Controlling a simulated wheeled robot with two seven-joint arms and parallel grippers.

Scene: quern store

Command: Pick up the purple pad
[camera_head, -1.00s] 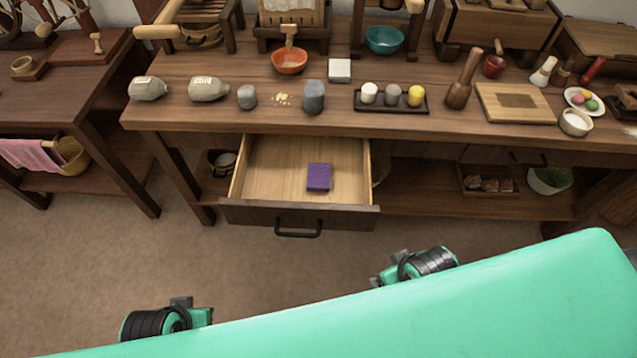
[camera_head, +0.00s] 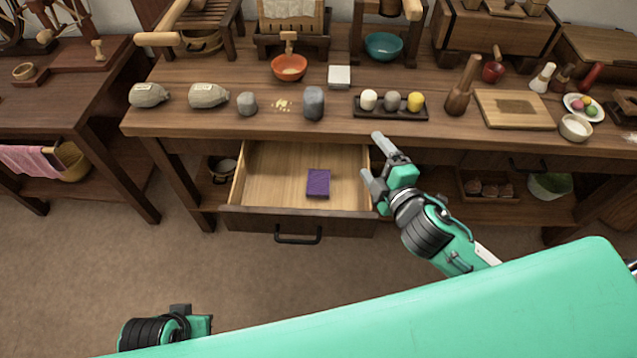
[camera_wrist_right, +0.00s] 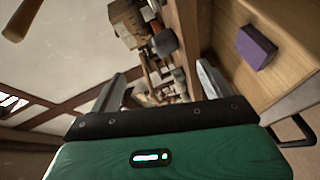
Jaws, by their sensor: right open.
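The purple pad (camera_head: 318,183) lies flat on the floor of an open drawer (camera_head: 268,175), right of its middle. The pad also shows at the upper right of the right wrist view (camera_wrist_right: 256,47). My right gripper (camera_head: 371,158) is open and empty, at the drawer's right side, to the right of the pad and apart from it. Its two fingers also show in the right wrist view (camera_wrist_right: 160,88). Part of my left arm shows at the lower left of the head view, but its fingers cannot be made out.
The drawer has a dark handle (camera_head: 298,236) and hangs under a wooden table (camera_head: 200,118). On the table stand a grey stone (camera_head: 314,103), a tray (camera_head: 390,111) with several small pieces, an orange bowl (camera_head: 289,67) and a pestle (camera_head: 462,88). Floor in front is clear.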

